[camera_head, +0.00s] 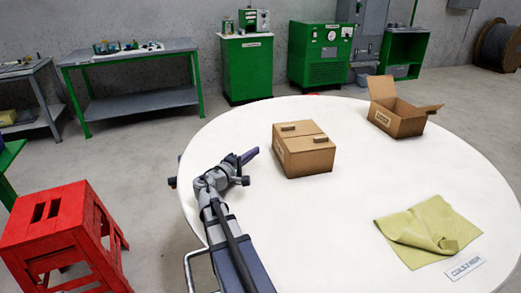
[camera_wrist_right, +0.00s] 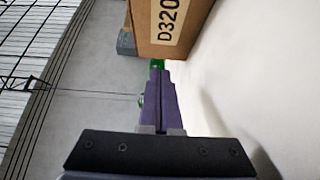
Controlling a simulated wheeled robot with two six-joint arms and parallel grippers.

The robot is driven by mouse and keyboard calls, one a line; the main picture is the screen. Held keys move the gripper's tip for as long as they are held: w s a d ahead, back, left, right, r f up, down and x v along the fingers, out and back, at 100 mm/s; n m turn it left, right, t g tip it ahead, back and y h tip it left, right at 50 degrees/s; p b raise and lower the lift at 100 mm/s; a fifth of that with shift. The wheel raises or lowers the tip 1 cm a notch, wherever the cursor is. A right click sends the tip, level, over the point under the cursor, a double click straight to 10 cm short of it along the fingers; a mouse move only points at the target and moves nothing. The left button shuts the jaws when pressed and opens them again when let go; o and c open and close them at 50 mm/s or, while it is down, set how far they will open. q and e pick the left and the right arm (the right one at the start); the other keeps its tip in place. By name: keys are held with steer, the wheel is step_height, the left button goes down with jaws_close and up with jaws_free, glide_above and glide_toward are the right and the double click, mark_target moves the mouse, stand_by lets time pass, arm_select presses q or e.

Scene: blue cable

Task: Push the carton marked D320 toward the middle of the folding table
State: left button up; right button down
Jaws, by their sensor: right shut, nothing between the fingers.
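The carton marked D320 (camera_head: 306,157) is a closed brown box on the white round folding table (camera_head: 345,225), left of the table's middle. Its D320 label shows large at the top of the right wrist view (camera_wrist_right: 168,22). My right gripper (camera_head: 254,153) is shut and empty, low over the table's left part. Its purple fingers (camera_wrist_right: 158,72) point at the labelled side of the carton. A small gap shows between fingertips and carton in the head view. My left gripper is not in view.
An open brown carton (camera_head: 398,121) stands at the table's back right. A yellow-green cloth (camera_head: 428,229) and a small label plate (camera_head: 465,268) lie at the front right. The tabletop between the D320 carton and the cloth is clear. A red stool (camera_head: 50,228) stands left of the table.

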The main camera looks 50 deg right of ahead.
steer(key=a, duration=0.6)
steer(key=shift+s+a, duration=0.1)
steer(key=shift+a, duration=0.15)
